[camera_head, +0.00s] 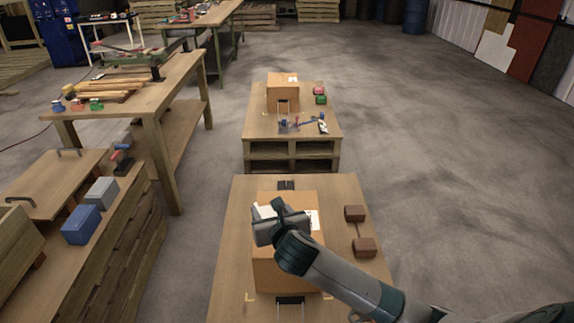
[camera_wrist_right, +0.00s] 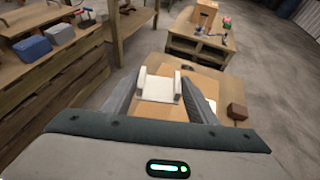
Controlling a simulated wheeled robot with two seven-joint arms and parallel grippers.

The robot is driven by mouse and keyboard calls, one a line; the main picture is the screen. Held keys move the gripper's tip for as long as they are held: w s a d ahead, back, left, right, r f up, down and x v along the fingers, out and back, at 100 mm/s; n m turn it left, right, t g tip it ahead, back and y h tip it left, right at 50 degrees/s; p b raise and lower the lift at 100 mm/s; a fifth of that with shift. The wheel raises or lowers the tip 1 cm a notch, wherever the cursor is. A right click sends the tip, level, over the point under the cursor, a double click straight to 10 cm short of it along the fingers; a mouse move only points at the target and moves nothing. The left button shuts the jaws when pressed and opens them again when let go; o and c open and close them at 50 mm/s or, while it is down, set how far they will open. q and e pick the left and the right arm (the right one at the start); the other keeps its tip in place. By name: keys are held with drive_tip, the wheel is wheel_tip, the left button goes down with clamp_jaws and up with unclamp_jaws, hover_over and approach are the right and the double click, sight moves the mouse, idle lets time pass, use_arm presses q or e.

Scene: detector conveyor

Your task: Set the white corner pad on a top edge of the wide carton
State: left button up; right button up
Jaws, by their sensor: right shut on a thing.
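The wide carton (camera_head: 272,272) is brown and stands on the near wooden table, with a white label (camera_head: 314,220) on its top right. Its top also shows in the right wrist view (camera_wrist_right: 160,113). My right gripper (camera_head: 267,211) is over the carton's top, towards its far left. It is shut on the white corner pad (camera_wrist_right: 158,90), a small piece with two raised ends, which sits between the fingers. In the head view the gripper hides most of the pad. I cannot tell whether the pad touches the carton. My left gripper is out of view.
Two brown blocks (camera_head: 355,213) joined by a thin bar lie right of the carton. Black fittings sit before and behind it. A farther table (camera_head: 262,124) holds another carton (camera_head: 283,97) and small tools. A wooden bench (camera_head: 70,190) with blue and grey boxes stands left.

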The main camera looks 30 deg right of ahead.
drive_tip(key=w+d+r+m+h+p, duration=0.1)
drive_tip(key=w+d+m+h+p, duration=0.1)
drive_tip(key=w+d+p, duration=0.5)
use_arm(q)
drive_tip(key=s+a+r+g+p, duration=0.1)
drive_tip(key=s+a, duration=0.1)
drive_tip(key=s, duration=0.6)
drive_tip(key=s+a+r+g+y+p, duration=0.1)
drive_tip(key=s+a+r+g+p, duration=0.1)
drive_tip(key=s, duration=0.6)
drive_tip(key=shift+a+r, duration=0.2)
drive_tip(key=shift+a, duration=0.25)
use_arm(e)
drive_tip(key=m+g+h, duration=0.1)
drive_tip(key=h, duration=0.1)
hover_over(287, 198)
drive_tip(key=shift+f, duration=2)
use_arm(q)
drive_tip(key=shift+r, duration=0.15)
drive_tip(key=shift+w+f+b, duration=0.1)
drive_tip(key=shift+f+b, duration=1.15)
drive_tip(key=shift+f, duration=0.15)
use_arm(e)
drive_tip(key=shift+y, duration=0.3)
drive_tip(key=shift+s+f, duration=0.1)
drive_tip(key=shift+f, duration=2.3)
